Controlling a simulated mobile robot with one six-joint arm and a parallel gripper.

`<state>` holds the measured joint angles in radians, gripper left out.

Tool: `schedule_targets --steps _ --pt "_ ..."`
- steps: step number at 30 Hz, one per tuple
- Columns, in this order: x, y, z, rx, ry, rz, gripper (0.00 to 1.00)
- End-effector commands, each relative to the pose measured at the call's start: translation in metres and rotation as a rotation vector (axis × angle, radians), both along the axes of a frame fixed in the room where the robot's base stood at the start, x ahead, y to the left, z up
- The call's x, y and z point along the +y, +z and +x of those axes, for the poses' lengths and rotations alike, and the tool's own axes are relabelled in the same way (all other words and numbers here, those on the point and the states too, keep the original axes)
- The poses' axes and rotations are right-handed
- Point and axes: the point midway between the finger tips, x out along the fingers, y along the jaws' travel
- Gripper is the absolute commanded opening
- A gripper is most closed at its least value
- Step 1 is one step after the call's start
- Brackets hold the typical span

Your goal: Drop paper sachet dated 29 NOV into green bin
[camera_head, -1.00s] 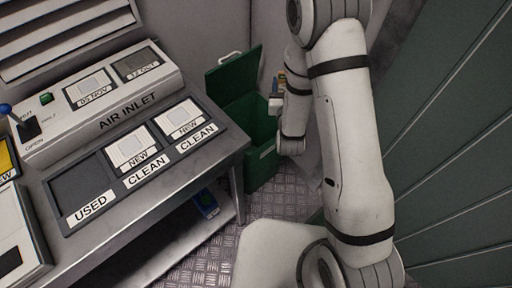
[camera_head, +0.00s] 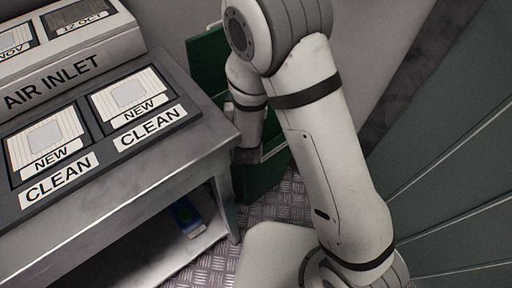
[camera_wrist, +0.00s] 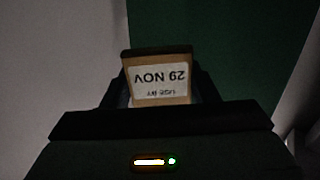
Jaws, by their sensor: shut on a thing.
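The paper sachet (camera_wrist: 160,82) is brown with a white label reading "USE BY 29 NOV", upside down in the wrist view. My gripper (camera_wrist: 158,97) is shut on it, one finger on each side. The green bin (camera_head: 262,182) stands on the floor past the end of the metal table in the head view, largely hidden by my arm. Its raised lid (camera_head: 207,58) shows beside my arm. A green surface (camera_wrist: 215,45) fills the background behind the sachet in the wrist view. I cannot tell whether the sachet is over the bin's opening.
The metal table (camera_head: 205,150) holds a tray with two filters marked NEW (camera_head: 45,140) over CLEAN labels. Behind it is the AIR INLET unit (camera_head: 100,55). A blue item (camera_head: 187,215) lies on the lower shelf. A green ribbed wall (camera_head: 450,170) stands at right.

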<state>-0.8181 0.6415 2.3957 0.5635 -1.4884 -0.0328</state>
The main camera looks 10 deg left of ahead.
Motion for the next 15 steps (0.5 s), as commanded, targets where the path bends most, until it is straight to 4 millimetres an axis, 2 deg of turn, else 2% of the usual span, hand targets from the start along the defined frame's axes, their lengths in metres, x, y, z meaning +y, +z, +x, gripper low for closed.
schedule_targets --steps 5,15 --pt "-0.002 -0.01 0.001 0.002 -0.006 -0.001 0.41" --pt "-0.006 -0.049 0.004 0.002 -0.014 -0.003 0.41"
